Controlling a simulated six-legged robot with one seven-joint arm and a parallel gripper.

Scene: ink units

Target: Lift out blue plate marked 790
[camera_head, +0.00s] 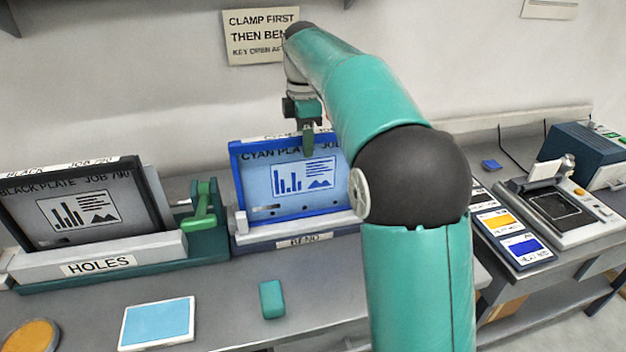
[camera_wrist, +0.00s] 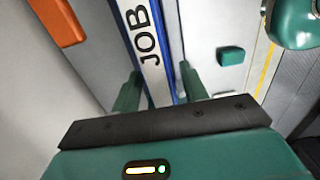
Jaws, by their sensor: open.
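The blue-framed plate (camera_head: 292,200) stands upright in the holder labelled BEND (camera_head: 305,240). Its face reads CYAN PLATE JOB and shows a bar chart and a picture; my arm covers its right end, so I cannot read a number. My gripper (camera_head: 308,148) is at the plate's top edge, pointing down, with a finger in front of the face. In the wrist view my gripper (camera_wrist: 160,85) is open, with one finger on each side of the top strip marked JOB (camera_wrist: 147,45). I cannot tell whether the fingers touch it.
A black plate (camera_head: 80,208) marked JOB 790 stands in the HOLES holder (camera_head: 100,264) at left, with a green lever (camera_head: 204,205) between the holders. A teal block (camera_head: 272,299) and a light-blue pad (camera_head: 157,322) lie in front. A device (camera_head: 553,208) stands at right.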

